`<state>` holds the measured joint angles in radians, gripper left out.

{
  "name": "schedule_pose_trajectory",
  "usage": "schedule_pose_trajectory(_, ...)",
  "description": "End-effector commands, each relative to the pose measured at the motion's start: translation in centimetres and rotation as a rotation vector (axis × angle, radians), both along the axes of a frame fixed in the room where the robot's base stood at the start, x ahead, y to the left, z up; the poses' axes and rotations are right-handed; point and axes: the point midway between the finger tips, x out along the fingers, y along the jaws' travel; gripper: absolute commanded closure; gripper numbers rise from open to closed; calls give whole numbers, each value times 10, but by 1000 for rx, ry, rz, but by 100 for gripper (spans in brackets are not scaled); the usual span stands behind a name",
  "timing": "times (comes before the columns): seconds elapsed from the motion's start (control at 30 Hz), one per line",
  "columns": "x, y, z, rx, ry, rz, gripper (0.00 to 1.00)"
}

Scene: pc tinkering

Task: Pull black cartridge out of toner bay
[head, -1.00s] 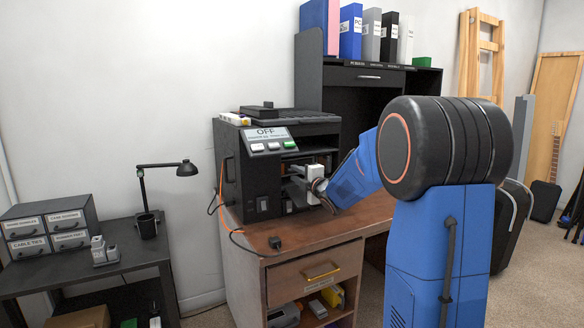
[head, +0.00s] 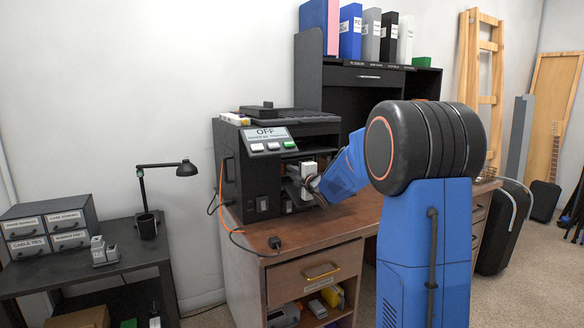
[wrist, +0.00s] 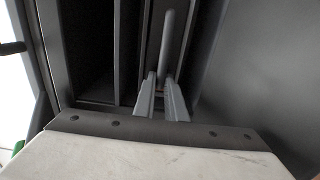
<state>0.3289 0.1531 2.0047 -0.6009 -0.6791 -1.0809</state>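The black printer (head: 262,170) stands on the wooden desk with its front open. My gripper (head: 305,190) is at that opening, and the arm hides part of it. In the wrist view, my gripper's two grey fingers (wrist: 163,95) stand apart, pointing into a narrow bay. The black cartridge itself cannot be told apart from the dark bay interior.
Dark dividers (wrist: 127,50) and an empty-looking slot (wrist: 90,50) lie left of the fingers. A grey wall (wrist: 245,60) is on the right. The desk (head: 335,225) carries a black plug (head: 275,242) and cable in front of the printer. An orange cable (head: 222,190) hangs along its left side.

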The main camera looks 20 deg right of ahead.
Motion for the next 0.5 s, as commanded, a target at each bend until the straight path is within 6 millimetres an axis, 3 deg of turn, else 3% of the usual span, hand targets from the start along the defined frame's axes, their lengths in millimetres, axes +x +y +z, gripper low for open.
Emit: schedule_pose_trajectory(0.5,-7,0,1,0,-1,0,100)
